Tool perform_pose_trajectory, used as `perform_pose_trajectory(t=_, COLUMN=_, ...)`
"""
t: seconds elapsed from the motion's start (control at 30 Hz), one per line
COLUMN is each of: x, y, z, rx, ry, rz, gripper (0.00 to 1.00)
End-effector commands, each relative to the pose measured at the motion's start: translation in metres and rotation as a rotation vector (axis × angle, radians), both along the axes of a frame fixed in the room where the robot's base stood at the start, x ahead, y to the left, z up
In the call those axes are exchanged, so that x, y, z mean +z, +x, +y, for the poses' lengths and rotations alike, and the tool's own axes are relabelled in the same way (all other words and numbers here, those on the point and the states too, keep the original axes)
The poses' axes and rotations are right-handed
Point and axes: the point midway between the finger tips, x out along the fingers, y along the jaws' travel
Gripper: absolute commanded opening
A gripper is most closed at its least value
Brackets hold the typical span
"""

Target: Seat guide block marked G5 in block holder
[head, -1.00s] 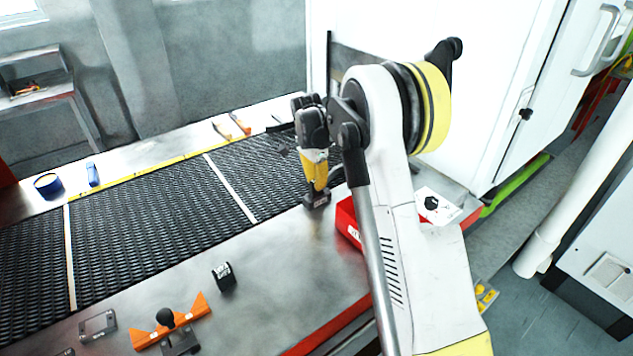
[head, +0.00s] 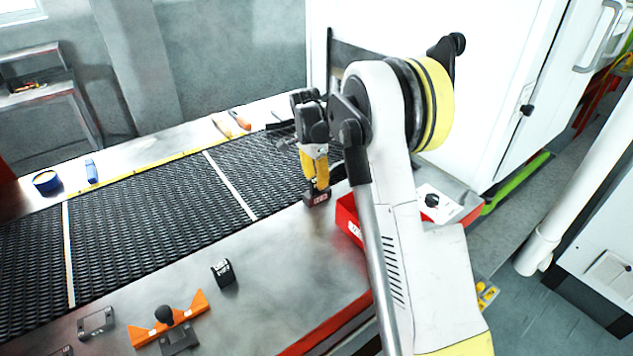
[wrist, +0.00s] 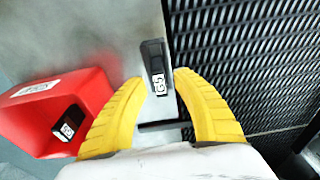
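The guide block marked G5 (wrist: 155,62) is a dark block with a white label. In the wrist view it sits between the yellow fingertips of my gripper (wrist: 160,80), which close in on both its sides. In the head view my gripper (head: 315,182) points down with the G5 block (head: 317,197) at its tips, over the metal table edge beside the mesh belt. Whether the block touches the table is hard to tell. A grey slotted bracket (head: 96,323) lies at the front left; I cannot tell whether it is the block holder.
A red bin (wrist: 75,95) with another labelled dark block (wrist: 68,123) stands beside my gripper. A second labelled block (head: 222,272) stands on the table. An orange fixture with a black knob (head: 165,315) is near the front.

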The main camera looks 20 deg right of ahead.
Motion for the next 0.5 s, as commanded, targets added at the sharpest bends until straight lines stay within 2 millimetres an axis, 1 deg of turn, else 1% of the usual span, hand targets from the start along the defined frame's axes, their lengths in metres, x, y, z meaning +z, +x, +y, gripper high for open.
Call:
perform_pose_trajectory(t=0.3, x=0.069, y=-0.002, z=0.009, rx=0.000, ry=0.000, rz=0.000, gripper=0.34)
perform_pose_trajectory(t=0.4, x=0.087, y=-0.003, z=0.011, rx=0.000, ry=0.000, rz=0.000, gripper=0.34)
perform_pose_trajectory(t=0.5, x=0.099, y=-0.003, z=0.012, rx=0.000, ry=0.000, rz=0.000, gripper=0.34)
